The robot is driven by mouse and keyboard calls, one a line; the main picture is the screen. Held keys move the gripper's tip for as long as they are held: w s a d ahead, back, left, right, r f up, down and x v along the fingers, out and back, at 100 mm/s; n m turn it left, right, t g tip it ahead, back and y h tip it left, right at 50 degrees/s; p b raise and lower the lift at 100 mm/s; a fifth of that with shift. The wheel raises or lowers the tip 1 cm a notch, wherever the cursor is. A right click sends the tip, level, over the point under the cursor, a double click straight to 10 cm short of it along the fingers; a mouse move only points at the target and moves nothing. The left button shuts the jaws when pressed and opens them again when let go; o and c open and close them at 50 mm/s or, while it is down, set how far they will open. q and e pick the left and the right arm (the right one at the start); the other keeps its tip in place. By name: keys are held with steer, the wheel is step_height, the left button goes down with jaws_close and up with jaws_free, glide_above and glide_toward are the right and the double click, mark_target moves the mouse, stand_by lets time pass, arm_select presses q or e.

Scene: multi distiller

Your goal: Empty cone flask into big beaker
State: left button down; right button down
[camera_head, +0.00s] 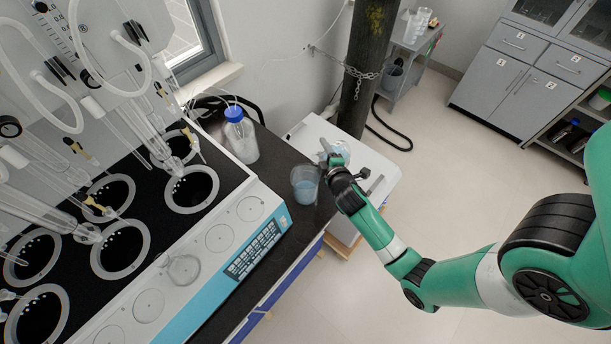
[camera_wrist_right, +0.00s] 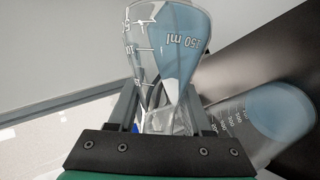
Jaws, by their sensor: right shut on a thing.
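The cone flask (camera_wrist_right: 172,55) is clear glass with a 150 ml mark, and blue liquid lies along its right side in the right wrist view. My right gripper (camera_wrist_right: 168,122) is shut on its narrow part. In the head view, the flask (camera_head: 342,149) shows small and partly hidden at the end of my right gripper (camera_head: 333,160). The big beaker (camera_head: 305,186) stands upright on the dark bench, just left of the gripper, with blue liquid in it. The beaker also shows in the right wrist view (camera_wrist_right: 265,122), right of the flask. My left gripper is out of view.
The distiller (camera_head: 222,238) with several round wells fills the left side. A blue-capped bottle (camera_head: 240,136) stands behind the beaker. A clear glass vessel (camera_head: 183,268) sits on the distiller's front ledge. A white table (camera_head: 310,132) and a dark column (camera_head: 366,65) stand beyond the gripper.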

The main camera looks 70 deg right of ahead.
steer(key=shift+w+a+r+n+h+b, duration=0.4)
steer(key=shift+n+h+b, duration=0.25)
steer(key=shift+b, duration=0.45)
steer(key=shift+a+r+n+h, duration=0.1)
steer(key=shift+r+n+h, duration=0.15)
steer(key=shift+r+n, duration=0.3)
stand_by(0.8)
steer(key=shift+f+n+h+b, duration=0.45)
steer(key=shift+n+b, duration=0.25)
steer(key=shift+b, duration=0.25)
stand_by(0.9)
steer(key=shift+w+a+r+n+h, duration=0.15)
steer(key=shift+r+n+h, duration=0.2)
steer(key=shift+n, duration=0.25)
stand_by(1.3)
